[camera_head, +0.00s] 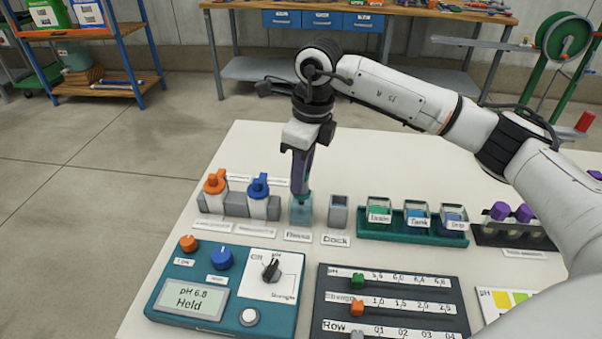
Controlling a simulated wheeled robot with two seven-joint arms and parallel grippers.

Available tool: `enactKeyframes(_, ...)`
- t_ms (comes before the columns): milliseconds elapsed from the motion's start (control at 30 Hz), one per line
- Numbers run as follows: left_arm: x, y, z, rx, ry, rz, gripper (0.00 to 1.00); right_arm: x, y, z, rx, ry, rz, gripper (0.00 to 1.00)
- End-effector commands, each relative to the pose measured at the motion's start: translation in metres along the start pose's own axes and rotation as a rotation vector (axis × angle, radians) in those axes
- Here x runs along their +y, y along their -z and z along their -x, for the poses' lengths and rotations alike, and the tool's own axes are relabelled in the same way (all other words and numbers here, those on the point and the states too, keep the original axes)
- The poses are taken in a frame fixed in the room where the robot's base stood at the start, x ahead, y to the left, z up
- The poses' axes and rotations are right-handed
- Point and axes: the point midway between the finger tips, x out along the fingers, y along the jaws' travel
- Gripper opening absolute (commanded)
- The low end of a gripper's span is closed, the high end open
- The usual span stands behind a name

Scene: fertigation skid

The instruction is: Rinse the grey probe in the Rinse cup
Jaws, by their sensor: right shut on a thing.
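My right gripper (301,149) points down over the table and is shut on the grey probe (301,174), which hangs almost upright. The probe's lower end shows within the outline of the clear, bluish Rinse cup (300,217); how deep it reaches is hard to tell. The grey Dock (338,216) stands just right of the cup, with no probe seen in it. My left gripper is not in view.
Orange- and blue-capped bottles (258,205) stand close left of the cup. A green tray (398,236) of labelled cups is to the right. In front are a teal meter (228,288) reading "pH 6.8 Held" and a dark slider board (392,303). The table behind is clear.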

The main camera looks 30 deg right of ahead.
Motion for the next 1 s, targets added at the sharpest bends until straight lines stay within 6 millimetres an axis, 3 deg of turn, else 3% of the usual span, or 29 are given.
enactKeyframes(1000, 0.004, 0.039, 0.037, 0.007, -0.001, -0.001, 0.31, 0.0, -0.01, 0.074, -0.002, 0.0, 0.0, 0.0)
